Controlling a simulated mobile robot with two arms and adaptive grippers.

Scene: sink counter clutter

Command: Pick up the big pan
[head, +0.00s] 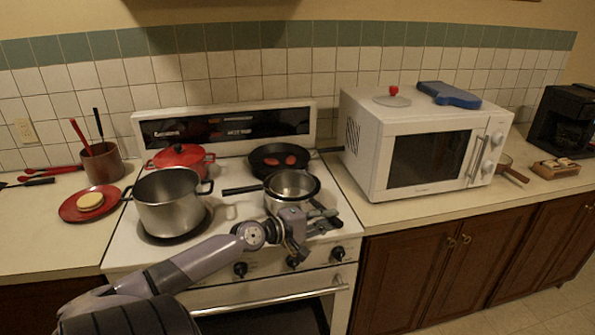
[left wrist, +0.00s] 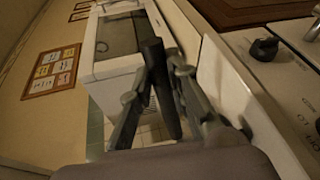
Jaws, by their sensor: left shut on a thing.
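My left gripper (head: 322,218) is at the front right of the stove, just in front of the nested pans. In the left wrist view its fingers (left wrist: 152,110) are shut on a dark handle (left wrist: 155,75). I cannot tell which pan this handle belongs to. The nested pans, a steel one (head: 291,183) inside a darker one, sit on the front right burner, with a black handle (head: 242,190) pointing left. A black frying pan (head: 262,160) with red pieces in it sits on the back right burner, its handle pointing right. My right gripper is not in view.
A large steel pot (head: 168,207) stands on the front left burner, with a red lidded pot (head: 181,160) behind it. The white microwave (head: 384,178) stands close on the right. A red plate (head: 72,212) and utensil crock (head: 103,166) are on the left counter.

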